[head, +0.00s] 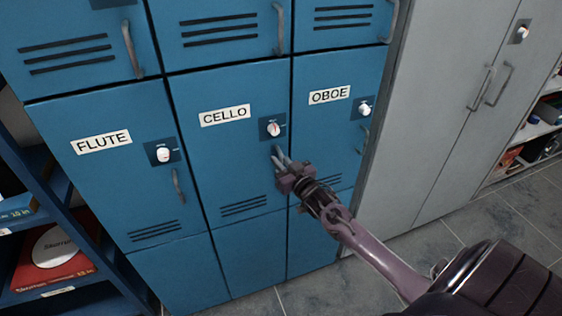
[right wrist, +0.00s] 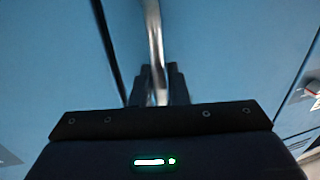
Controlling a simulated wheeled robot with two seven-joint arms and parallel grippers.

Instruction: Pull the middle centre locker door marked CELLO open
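The blue CELLO door (head: 222,160) is the middle centre locker door and looks shut, flush with its neighbours. It has a white label (head: 225,116), a round knob (head: 273,129) on a dark plate, and a grey bar handle (head: 279,153). My right gripper (head: 287,170) is at this handle and hides its lower part. In the right wrist view the handle (right wrist: 155,45) runs down between the two dark fingers (right wrist: 158,88). Whether they press on it is too small to tell. My left gripper is in neither view.
The FLUTE door (head: 110,165) is left and the OBOE door (head: 335,125) right of CELLO, both shut. A dark blue shelf (head: 50,225) with boxes stands at the left edge. A grey cabinet (head: 440,110) stands at the right. Tiled floor (head: 330,290) lies in front.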

